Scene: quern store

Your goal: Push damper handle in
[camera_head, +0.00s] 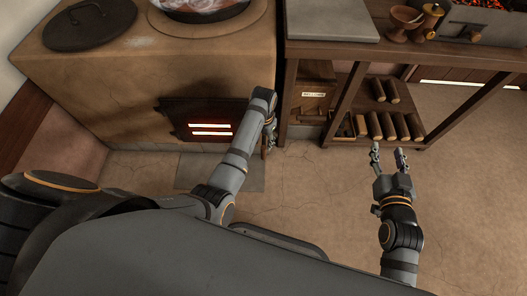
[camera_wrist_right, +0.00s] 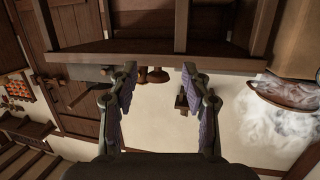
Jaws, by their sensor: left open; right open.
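The clay stove (camera_head: 110,90) stands at the left in the head view, with a dark fire door (camera_head: 188,112) showing two glowing slots. I cannot make out a damper handle for certain in either view. My left gripper (camera_head: 268,137) is by the stove's front right edge, right of the fire door; its fingers are small, partly hidden by its wrist, and open. My right gripper (camera_head: 388,156) is open and empty, above the floor in front of the log shelf. Its two fingers also show apart in the right wrist view (camera_wrist_right: 160,88), with nothing between them.
A pan (camera_head: 203,12) with steam and a dark lid (camera_head: 90,25) sit on the stove. The wooden table (camera_head: 440,50) at right carries a grey slab (camera_head: 333,18), a mortar (camera_head: 407,19) and a coal tray (camera_head: 470,14). Several logs (camera_head: 389,126) lie below. The front floor is clear.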

